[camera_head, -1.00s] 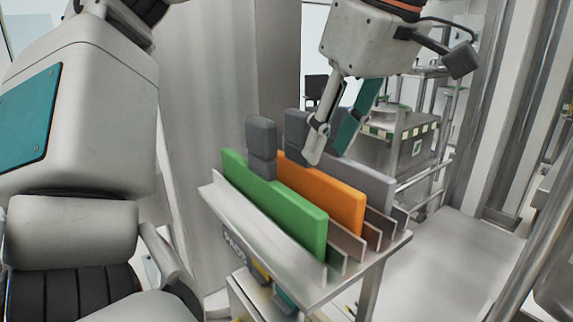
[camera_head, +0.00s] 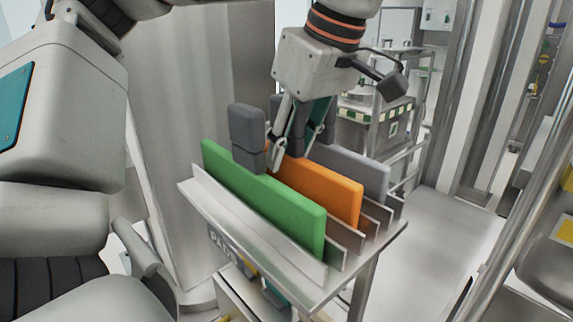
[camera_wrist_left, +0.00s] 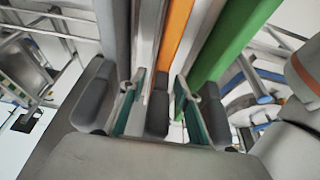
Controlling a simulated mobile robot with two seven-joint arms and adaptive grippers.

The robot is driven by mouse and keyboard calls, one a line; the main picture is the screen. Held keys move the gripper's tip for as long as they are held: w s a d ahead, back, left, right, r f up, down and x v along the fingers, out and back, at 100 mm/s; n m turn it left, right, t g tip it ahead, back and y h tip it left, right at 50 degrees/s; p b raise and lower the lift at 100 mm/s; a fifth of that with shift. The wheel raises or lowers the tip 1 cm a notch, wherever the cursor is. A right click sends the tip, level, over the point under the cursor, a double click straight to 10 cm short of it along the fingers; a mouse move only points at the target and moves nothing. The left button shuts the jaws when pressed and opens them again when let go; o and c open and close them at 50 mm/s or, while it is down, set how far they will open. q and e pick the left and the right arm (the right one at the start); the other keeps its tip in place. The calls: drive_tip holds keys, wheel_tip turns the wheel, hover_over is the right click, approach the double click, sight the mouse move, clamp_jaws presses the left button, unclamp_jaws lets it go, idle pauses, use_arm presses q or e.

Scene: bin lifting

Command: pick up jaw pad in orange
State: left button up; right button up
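The orange jaw pad (camera_head: 325,190) stands upright in a slotted rack between a green pad (camera_head: 265,205) and a grey pad (camera_head: 350,170). It also shows in the left wrist view (camera_wrist_left: 175,35). Its dark grey handle (camera_wrist_left: 157,112) lies between the fingers of my left gripper (camera_head: 291,152). In the left wrist view my left gripper (camera_wrist_left: 160,80) is open around this handle, with small gaps visible on both sides. The fingers partly hide the handle in the head view. My right gripper is not in view.
The metal rack (camera_head: 240,235) has thin dividers at its near end. The green pad's dark handle (camera_head: 247,138) stands close beside my left gripper's finger. The grey pad's handle (camera_wrist_left: 92,95) is close on the other side. A cart (camera_head: 375,130) stands behind.

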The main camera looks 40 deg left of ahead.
use_arm(q)
drive_tip(key=shift+x, duration=1.1)
clamp_jaws()
drive_tip(key=shift+r, duration=0.15)
